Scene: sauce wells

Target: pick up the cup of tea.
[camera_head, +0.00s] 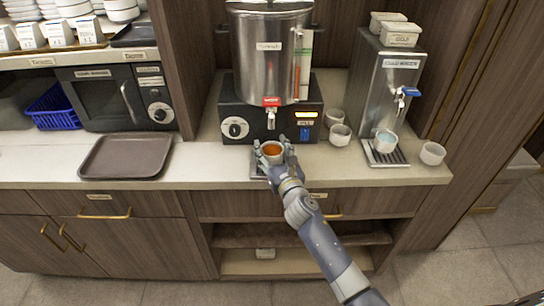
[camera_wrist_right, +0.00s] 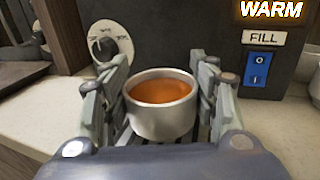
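The cup of tea (camera_head: 272,153) is a small pale metallic-looking cup with orange-brown tea in it. It sits upright at the drip tray (camera_head: 258,171) in front of the steel tea urn (camera_head: 268,55). My right gripper (camera_head: 273,148) reaches in from the front, with one finger on each side of the cup. In the right wrist view the cup (camera_wrist_right: 161,115) fills the space between the fingers of the gripper (camera_wrist_right: 160,85), which appear to press against its sides. Dark tray slats show beside the cup's base. My left gripper is not in view.
A cold water dispenser (camera_head: 388,90) stands to the right, with a cup (camera_head: 386,141) on its drip tray. Empty cups (camera_head: 340,135) stand between the machines, another (camera_head: 432,153) at far right. A brown tray (camera_head: 126,156) lies left; the counter between it and the urn is clear.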

